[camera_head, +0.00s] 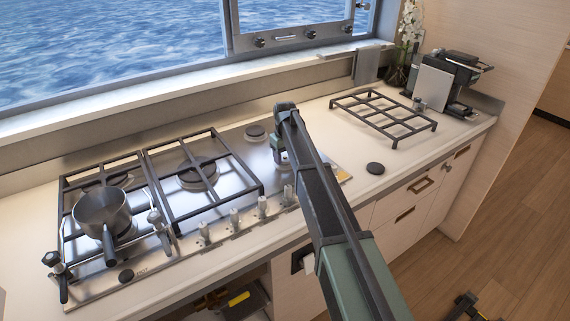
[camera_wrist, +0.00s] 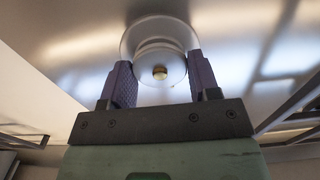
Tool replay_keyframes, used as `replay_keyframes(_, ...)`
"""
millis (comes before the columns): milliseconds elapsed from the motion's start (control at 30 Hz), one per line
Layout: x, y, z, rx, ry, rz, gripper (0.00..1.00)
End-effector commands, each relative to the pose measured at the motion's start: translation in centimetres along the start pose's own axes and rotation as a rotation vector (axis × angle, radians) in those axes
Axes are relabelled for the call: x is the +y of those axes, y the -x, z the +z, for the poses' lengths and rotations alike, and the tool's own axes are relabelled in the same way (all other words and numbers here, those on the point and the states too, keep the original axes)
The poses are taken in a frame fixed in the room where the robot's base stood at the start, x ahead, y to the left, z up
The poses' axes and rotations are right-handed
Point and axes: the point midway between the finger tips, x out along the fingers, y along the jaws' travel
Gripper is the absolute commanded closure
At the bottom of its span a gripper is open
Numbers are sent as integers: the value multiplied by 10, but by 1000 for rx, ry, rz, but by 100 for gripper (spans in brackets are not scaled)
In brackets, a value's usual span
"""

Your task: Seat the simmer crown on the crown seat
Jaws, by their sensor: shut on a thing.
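My gripper (camera_head: 280,157) is low over the right, grate-free part of the steel hob (camera_head: 232,158). In the wrist view its two dark fingers (camera_wrist: 160,85) are shut on a pale round ring-shaped piece, the simmer crown by its look (camera_wrist: 160,33). A small brass tip (camera_wrist: 160,73) shows at the middle of the ring; I cannot tell whether it belongs to the held piece or to the seat. The crown seat cannot be made out apart from the ring, and my arm hides that part of the hob in the head view. Whether the crown touches the hob is unclear.
A dark burner (camera_head: 255,131) lies behind my gripper. Grates (camera_head: 212,170) and a saucepan (camera_head: 103,211) are to the left, with knobs (camera_head: 235,216) along the front. A loose grate (camera_head: 385,112) and black disc (camera_head: 375,168) lie on the right counter, near a coffee machine (camera_head: 452,78).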

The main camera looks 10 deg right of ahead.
Motion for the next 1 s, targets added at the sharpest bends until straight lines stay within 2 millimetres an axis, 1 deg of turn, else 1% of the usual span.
replay_keyframes(300,0,0,0,0,0,0,69)
replay_keyframes(1000,0,-8,0,0,0,0,69)
